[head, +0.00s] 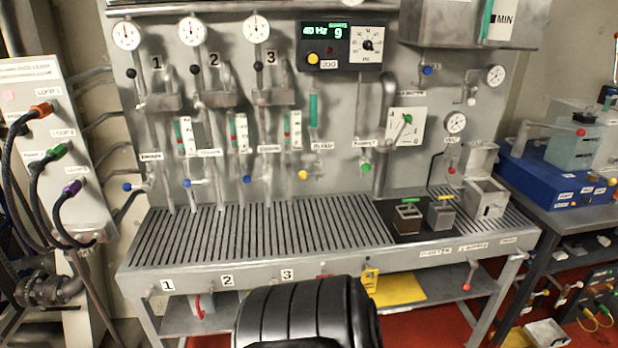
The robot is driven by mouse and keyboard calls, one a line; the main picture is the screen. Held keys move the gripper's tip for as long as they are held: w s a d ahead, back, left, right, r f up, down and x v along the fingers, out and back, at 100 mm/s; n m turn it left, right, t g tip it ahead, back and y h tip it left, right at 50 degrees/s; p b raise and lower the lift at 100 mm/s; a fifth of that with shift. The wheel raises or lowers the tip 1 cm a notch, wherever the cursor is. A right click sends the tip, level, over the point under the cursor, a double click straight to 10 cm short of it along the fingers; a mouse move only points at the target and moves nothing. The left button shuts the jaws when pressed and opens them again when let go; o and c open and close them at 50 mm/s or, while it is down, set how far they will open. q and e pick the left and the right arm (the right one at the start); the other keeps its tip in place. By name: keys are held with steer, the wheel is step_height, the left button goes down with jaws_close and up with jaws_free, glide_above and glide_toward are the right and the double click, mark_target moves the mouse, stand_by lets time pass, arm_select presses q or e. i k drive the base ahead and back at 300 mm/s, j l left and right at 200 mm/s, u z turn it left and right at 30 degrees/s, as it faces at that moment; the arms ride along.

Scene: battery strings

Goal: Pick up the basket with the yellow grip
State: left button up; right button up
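The basket with the yellow grip (441,215) is a small grey box with a yellow bar across its top. It sits on the dark mat (405,235) at the right part of the slatted bench. Just left of it stands a brown basket with a green grip (408,219). Neither of my grippers shows in the head view.
The slatted bench top (270,232) is clear left of the mat. A metal box with an open lid (486,198) stands right of the baskets. Gauges, valves and pipes line the panel behind. A blue-based machine (555,180) is at far right. A black ribbed shape covers the bottom centre.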

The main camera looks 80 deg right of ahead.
mark_target(440, 215)
steer(key=z, duration=3.65)
